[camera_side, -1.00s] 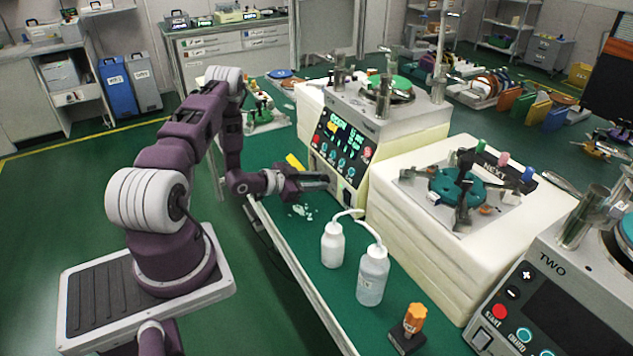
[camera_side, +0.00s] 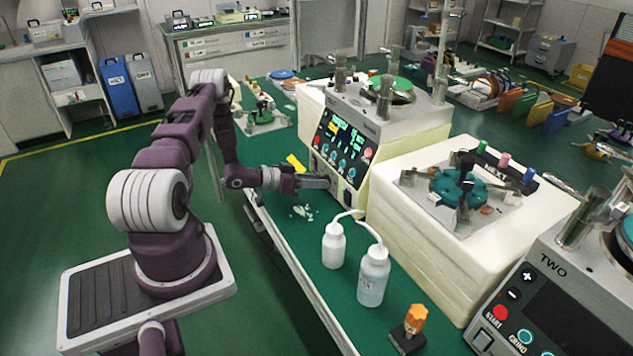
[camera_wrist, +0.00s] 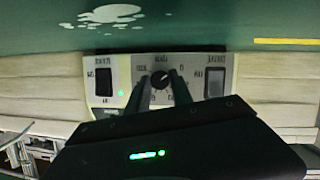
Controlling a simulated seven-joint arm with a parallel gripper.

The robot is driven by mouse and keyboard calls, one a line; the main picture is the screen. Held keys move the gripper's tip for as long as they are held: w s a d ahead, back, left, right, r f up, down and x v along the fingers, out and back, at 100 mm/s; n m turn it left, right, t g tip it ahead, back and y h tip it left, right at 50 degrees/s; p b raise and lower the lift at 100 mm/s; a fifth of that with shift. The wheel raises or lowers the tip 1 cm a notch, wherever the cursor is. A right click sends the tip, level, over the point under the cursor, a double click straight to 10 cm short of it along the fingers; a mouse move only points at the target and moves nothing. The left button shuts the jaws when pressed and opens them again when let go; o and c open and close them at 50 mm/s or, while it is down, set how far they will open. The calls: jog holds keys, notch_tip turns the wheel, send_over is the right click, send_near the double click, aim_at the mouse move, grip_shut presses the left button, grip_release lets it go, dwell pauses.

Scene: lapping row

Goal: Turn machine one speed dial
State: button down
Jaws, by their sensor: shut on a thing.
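Machine one (camera_side: 345,140) is the cream-sided lapping machine with a lit control panel, at the centre of the side view. In the wrist view its small grey lower panel (camera_wrist: 190,68) carries the round black speed dial (camera_wrist: 160,79), with a white pointer mark and printed labels around it. My gripper (camera_side: 326,184) reaches level to the lower front of this machine. In the wrist view my gripper (camera_wrist: 160,84) has its two fingers on either side of the dial, shut on it. The dial is hidden in the side view.
Two white bottles (camera_side: 373,277) and an orange-topped piece (camera_side: 413,324) stand on the green bench. White spilled flecks (camera_side: 302,211) lie below my gripper. Machine two (camera_side: 560,290) is at the right.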

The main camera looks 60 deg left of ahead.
jog(key=c, duration=1.1)
grip_release()
jog(key=shift+c, duration=0.2)
jog(key=v, duration=0.7)
jog(key=shift+s, duration=0.1)
jog(key=shift+r, duration=0.1)
